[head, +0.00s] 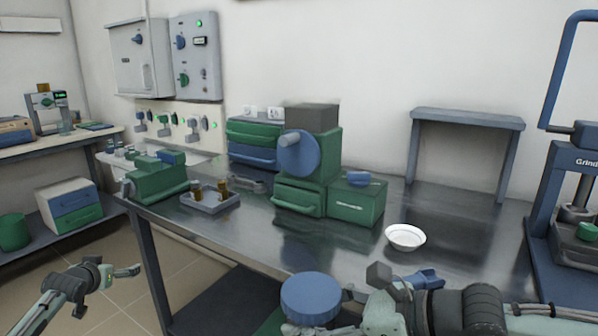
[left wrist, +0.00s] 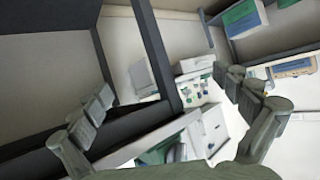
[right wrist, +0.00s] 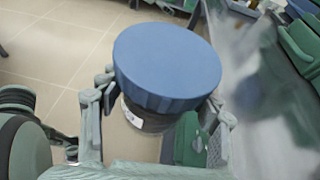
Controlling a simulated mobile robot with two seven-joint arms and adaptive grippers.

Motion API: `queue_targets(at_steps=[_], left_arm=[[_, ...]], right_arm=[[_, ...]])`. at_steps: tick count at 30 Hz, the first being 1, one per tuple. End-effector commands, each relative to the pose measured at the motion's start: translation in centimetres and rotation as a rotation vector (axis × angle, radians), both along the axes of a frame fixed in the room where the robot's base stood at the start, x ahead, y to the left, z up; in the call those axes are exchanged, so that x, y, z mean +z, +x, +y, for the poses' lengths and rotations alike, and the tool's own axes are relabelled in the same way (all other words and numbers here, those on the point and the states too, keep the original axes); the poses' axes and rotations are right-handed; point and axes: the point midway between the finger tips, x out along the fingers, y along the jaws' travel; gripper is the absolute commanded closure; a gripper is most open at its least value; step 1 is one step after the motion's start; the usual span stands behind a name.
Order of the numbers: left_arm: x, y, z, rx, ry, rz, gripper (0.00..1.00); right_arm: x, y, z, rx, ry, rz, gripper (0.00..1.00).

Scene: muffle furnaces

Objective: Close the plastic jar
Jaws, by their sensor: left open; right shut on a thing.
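The plastic jar has a wide ribbed blue lid (right wrist: 168,62) above a dark body (right wrist: 150,120) with a small white label. My right gripper (right wrist: 160,108) is shut on the jar, with one finger on each side just below the lid. The lid sits on top of the jar; I cannot tell whether it is tight. In the head view the blue lid (head: 311,297) shows in front of the bench's front edge, and the body below is mostly hidden. My left gripper (head: 122,276) is open and empty at the lower left, well apart from the jar.
The metal bench (head: 350,245) holds a green furnace-like unit (head: 308,180), a white dish (head: 405,237), a grey tray (head: 212,202) with small brown bottles, and a blue stand (head: 466,118). A blue grinder (head: 570,185) stands at the right.

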Motion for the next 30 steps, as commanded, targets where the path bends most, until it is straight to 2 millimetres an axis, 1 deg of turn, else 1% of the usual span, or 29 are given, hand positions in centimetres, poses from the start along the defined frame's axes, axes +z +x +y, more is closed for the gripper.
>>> queue_targets(at_steps=[1, 3, 15, 30], left_arm=[[-0.9, -0.6, 0.1, 0.007, -0.007, 0.02, 0.0], [-2.0, -1.4, 0.4, 0.016, -0.017, 0.045, 0.0], [-8.5, -5.9, -0.2, 0.036, -0.053, 0.185, 0.0], [-15.9, -12.0, -3.1, 0.021, -0.064, 0.339, 0.0]], right_arm=[[0.1, 0.0, 0.0, 0.0, 0.002, -0.002, 1.0], [0.1, 0.0, 0.0, 0.0, 0.002, -0.002, 1.0], [0.1, 0.0, 0.0, 0.0, 0.002, -0.002, 1.0], [0.1, 0.0, 0.0, 0.0, 0.002, -0.002, 1.0]])
